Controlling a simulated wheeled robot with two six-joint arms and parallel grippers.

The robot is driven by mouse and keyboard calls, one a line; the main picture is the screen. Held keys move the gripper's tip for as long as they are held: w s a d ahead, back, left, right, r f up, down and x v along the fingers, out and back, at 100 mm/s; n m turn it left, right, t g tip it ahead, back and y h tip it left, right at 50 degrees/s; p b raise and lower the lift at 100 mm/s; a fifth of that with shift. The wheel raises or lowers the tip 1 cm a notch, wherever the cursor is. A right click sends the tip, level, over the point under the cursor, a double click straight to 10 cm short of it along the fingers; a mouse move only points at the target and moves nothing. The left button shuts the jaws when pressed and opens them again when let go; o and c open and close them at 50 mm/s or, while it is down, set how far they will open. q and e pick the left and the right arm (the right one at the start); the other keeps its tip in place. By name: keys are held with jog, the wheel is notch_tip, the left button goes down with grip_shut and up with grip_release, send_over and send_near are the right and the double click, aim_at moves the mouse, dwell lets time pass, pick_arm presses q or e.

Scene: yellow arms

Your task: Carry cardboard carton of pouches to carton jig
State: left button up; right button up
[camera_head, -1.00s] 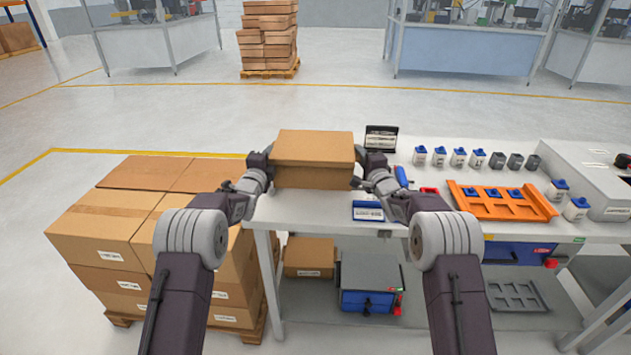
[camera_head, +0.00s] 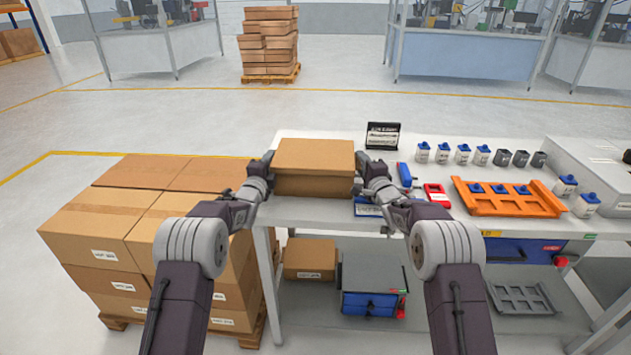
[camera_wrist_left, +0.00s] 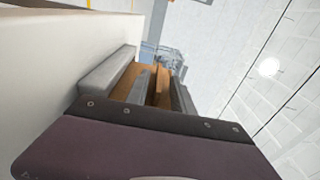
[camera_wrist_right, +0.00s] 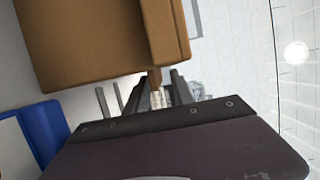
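The brown cardboard carton (camera_head: 314,160), closed on top, is level between my two grippers at the near left of the workbench. My left gripper (camera_head: 264,172) is at its left side and my right gripper (camera_head: 363,174) at its right side. Both grip the carton. The left wrist view shows brown card (camera_wrist_left: 160,88) between the fingers. The right wrist view shows the carton's side (camera_wrist_right: 95,40) and a brown edge at the fingers. I cannot tell whether its underside touches the bench. No carton jig is clearly visible; the carton hides the bench behind it.
The workbench (camera_head: 425,215) holds a black sign (camera_head: 382,136), a blue tool (camera_head: 404,174), a red device (camera_head: 437,194), an orange rack (camera_head: 507,197) and small blue-capped bottles (camera_head: 462,153). A pallet of cartons (camera_head: 120,215) stands left. A blue-edged label (camera_head: 368,207) is partly covered by my right gripper.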

pick_arm(q)
jog(key=s, duration=0.5)
jog(key=s+a, duration=0.1)
jog(key=s, duration=0.1)
jog(key=shift+s, duration=0.25)
pick_arm(e)
jog(key=v, duration=0.7)
jog(key=shift+s, duration=0.25)
jog(key=shift+f, duration=0.1)
